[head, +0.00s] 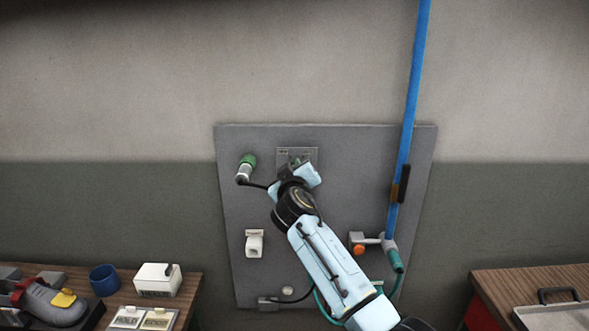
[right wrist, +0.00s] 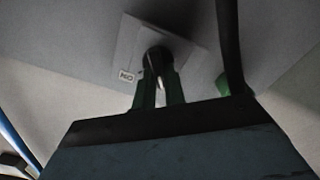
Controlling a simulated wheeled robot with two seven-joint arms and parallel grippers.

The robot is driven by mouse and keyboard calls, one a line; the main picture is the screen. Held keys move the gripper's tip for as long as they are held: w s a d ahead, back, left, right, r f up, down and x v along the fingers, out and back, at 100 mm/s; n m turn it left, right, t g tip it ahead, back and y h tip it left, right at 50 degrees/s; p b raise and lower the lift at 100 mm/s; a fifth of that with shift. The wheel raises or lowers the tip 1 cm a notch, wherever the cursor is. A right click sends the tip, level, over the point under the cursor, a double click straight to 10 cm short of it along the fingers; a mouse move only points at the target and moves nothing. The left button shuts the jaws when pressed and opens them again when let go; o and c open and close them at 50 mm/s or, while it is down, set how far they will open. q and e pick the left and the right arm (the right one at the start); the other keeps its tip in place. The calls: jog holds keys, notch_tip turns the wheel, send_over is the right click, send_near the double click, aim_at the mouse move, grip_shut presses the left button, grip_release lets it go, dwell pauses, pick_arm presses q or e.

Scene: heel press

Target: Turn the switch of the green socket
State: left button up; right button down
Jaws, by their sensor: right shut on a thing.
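The green-collared socket (head: 248,160) sits at the upper left of the grey wall panel, with a black cable at its lower end. Part of something green (right wrist: 223,84) shows at the right in the right wrist view. To the right of the socket is a grey switch plate (head: 297,154), also in the right wrist view (right wrist: 127,47), with a small label that seems to read ON. My right gripper (right wrist: 157,88) is at this plate, its fingers shut on the dark switch knob (right wrist: 156,58). In the head view the right gripper (head: 295,173) hides the knob. My left gripper is not in view.
A white holder (head: 255,243) is at the panel's lower left. Wooden tables stand left (head: 190,281) and right (head: 500,275).

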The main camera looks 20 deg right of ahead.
jog(key=c, duration=1.5)
grip_release()
jog(key=shift+o, duration=0.2)
jog(key=shift+s, duration=0.1)
jog(key=b+v, duration=0.2)
jog(key=v, duration=1.1)
jog(key=shift+s+f, duration=0.1)
